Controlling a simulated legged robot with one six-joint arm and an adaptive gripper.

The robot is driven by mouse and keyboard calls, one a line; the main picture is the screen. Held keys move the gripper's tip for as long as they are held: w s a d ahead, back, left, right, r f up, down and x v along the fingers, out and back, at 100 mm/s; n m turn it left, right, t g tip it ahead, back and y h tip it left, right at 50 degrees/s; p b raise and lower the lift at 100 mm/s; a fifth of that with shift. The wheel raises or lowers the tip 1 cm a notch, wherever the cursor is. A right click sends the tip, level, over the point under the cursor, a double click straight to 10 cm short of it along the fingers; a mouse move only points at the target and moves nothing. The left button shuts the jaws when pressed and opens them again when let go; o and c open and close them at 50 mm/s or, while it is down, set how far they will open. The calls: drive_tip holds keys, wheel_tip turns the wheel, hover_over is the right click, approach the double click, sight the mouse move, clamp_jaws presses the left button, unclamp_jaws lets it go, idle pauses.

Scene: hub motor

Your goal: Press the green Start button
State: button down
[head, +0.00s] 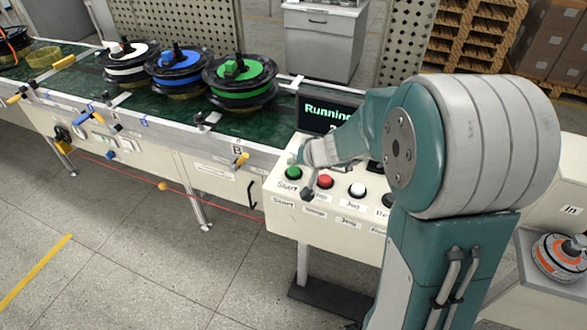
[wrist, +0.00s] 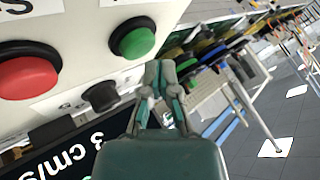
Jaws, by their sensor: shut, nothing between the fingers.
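The green Start button (head: 293,173) is at the left end of a row on the pale control panel (head: 275,215), with a "Start" label below it. It also shows in the wrist view (wrist: 138,42), just up and left of my fingertips. My gripper (head: 298,157) is shut and empty, close by the green button at the panel's left end. In the wrist view its fingertips (wrist: 160,66) meet beside the button. I cannot tell whether they touch it. The display (head: 325,113) behind the buttons reads "Running" in green; my arm covers part of it.
The red button (head: 326,181) and a white button (head: 357,189) sit right of the green one; my arm hides the panel's right part. A small dark knob (wrist: 101,96) lies near the display. A conveyor (head: 150,105) carries white, blue and green reels at the left.

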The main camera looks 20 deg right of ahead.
sight(294, 171)
drive_tip(key=shift+r, duration=0.15)
drive_tip(key=shift+r, duration=2.5)
drive_tip(key=s+a+r+n+g, duration=0.1)
drive_tip(key=s+a+r, duration=0.15)
drive_tip(key=s, duration=0.45)
drive_tip(key=s+a+r+n+g, duration=0.1)
drive_tip(key=s+a+r+n, duration=0.1)
drive_tip(key=s+r, duration=0.3)
drive_tip(key=s+d+h, duration=0.4)
drive_tip(key=s, duration=1.1)
drive_tip(key=shift+d+f+h, duration=0.15)
drive_tip(key=shift+d+h, duration=0.05)
drive_tip(key=shift+h, duration=0.1)
drive_tip(key=shift+a, duration=0.1)
